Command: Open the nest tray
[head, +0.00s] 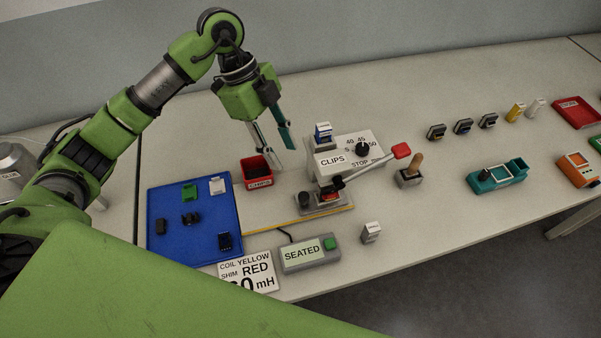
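My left gripper (281,158) hangs over the back of the table, fingers pointing down and apart, with nothing between them. I cannot tell whether the nest tray is open. My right gripper is out of view.
A blue tray (170,238) holds several small parts. A SEATED box (306,254) with a green button and a printed card (247,272) lie in front. A wooden-handled tool (412,172) and a teal fixture (497,177) stand to the right. Bare table lies between.

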